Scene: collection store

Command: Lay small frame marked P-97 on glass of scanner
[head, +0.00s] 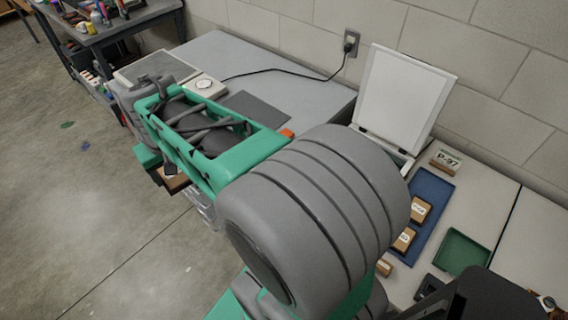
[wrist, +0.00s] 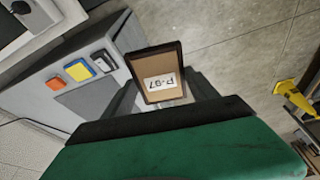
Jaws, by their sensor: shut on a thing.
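My gripper (wrist: 163,88) is shut on the small frame (wrist: 146,70), which has a dark border, a tan face and an upside-down white label reading P-97. In the head view, the frame (head: 173,181) shows only in part beneath my green wrist, out over the floor beside the grey bench. The scanner (head: 405,98) stands at the back of the right-hand table with its white lid raised. My arm hides most of its base, and I cannot see its glass clearly. The gripper and frame are well left of the scanner.
The grey bench (head: 235,55) carries a white device (head: 204,87) and a cable running to the wall socket.

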